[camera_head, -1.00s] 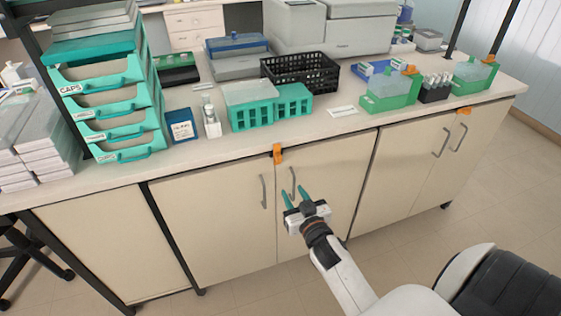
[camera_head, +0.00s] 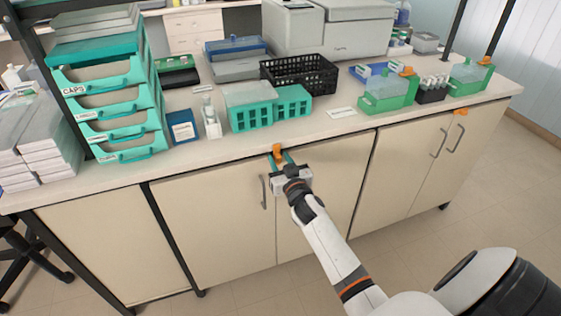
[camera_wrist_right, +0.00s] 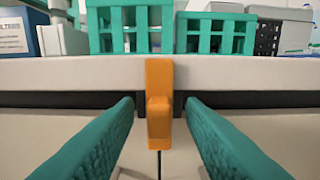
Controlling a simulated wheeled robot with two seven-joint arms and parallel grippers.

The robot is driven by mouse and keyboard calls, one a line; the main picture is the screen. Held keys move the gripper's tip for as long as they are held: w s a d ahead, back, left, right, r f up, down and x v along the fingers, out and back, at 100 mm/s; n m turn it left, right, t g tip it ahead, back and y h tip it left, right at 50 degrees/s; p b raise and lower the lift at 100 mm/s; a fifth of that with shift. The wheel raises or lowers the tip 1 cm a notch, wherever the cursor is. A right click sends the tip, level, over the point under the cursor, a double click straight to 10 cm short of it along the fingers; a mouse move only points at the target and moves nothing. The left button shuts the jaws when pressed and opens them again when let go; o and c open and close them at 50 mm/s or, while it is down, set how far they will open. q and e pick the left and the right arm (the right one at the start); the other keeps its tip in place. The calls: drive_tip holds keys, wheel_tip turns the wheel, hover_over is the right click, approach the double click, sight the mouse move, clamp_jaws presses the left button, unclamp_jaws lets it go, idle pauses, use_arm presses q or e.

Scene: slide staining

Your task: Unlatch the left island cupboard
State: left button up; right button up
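The left island cupboard (camera_head: 215,215) has two cream doors under the worktop, both shut. An orange latch (camera_head: 277,151) sits at the top of the seam between them, upright at the worktop edge. In the right wrist view the latch (camera_wrist_right: 159,105) stands centred between the two teal fingers. My right gripper (camera_head: 281,159) is open at the latch, one finger on each side. In the wrist view a gap shows between each finger (camera_wrist_right: 160,125) and the latch. The left door's handle (camera_head: 263,191) is in view; the right door's handle is hidden behind my gripper. My left gripper is out of view.
The worktop (camera_head: 225,150) above holds teal racks (camera_head: 252,112), a black basket (camera_head: 300,74) and green staining boxes (camera_head: 388,92). A second cupboard (camera_head: 415,165) to the right has its own orange latch (camera_head: 460,112). The floor in front is clear.

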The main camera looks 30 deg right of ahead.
drive_tip(key=shift+c, duration=0.2)
clamp_jaws()
drive_tip(key=shift+n, duration=0.4)
drive_tip(key=n, duration=0.3)
drive_tip(key=shift+n, duration=0.3)
drive_tip(key=n, duration=0.4)
drive_tip(key=shift+a+f, duration=0.1)
drive_tip(key=n, duration=0.5)
drive_tip(key=shift+f+n+b, duration=0.1)
drive_tip(key=shift+n+b, duration=0.2)
drive_tip(key=shift+n, duration=2)
